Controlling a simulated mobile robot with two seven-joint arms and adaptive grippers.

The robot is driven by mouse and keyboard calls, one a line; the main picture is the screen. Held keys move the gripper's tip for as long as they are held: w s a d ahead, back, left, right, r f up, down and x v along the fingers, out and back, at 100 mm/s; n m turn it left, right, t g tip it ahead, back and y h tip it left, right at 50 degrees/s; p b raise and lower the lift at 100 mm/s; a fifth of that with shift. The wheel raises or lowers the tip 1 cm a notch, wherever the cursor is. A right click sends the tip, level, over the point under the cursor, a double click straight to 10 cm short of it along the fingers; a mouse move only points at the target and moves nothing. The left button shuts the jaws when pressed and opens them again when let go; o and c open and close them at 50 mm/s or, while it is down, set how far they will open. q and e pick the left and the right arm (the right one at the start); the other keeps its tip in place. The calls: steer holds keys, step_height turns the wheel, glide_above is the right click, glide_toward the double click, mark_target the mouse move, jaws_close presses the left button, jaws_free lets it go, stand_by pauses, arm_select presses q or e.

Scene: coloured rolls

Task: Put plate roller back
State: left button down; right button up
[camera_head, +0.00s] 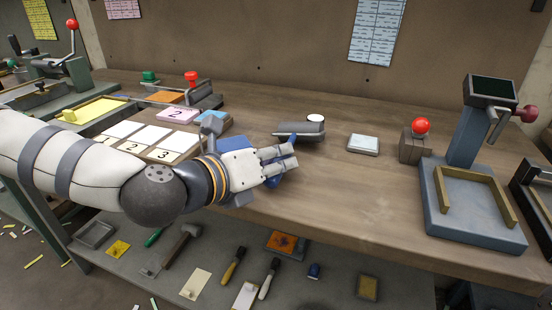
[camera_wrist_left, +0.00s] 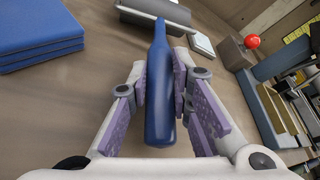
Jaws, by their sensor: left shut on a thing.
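The plate roller has a grey roller head (camera_head: 300,130) and a blue handle (camera_wrist_left: 160,95). My left gripper (camera_head: 288,158) reaches over the bench from the left, and its fingers are shut around the blue handle. In the left wrist view the handle runs lengthwise between the purple finger pads (camera_wrist_left: 164,85), and the grey roller head (camera_wrist_left: 155,12) is at the top edge, beyond the fingertips. Whether the roller touches the bench top is hard to tell. Part of the handle is hidden by the fingers in the head view. My right gripper is in neither view.
A small pale block (camera_head: 363,144) and a red-knobbed block (camera_head: 412,149) stand right of the roller. A blue-grey press (camera_head: 470,205) is further right. Numbered cards (camera_head: 150,137) lie behind my left arm. The bench (camera_head: 350,190) is clear in front; a lower shelf holds tools.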

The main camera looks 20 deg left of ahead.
arm_select(q)
steer(key=shift+s+f, duration=0.1)
steer(key=shift+f, duration=0.3)
steer(key=shift+f, duration=0.15)
steer(key=c, duration=1.4)
jaws_free()
steer(key=shift+o, duration=0.2)
step_height(320, 180, up, 10)
steer(key=shift+r, duration=0.1)
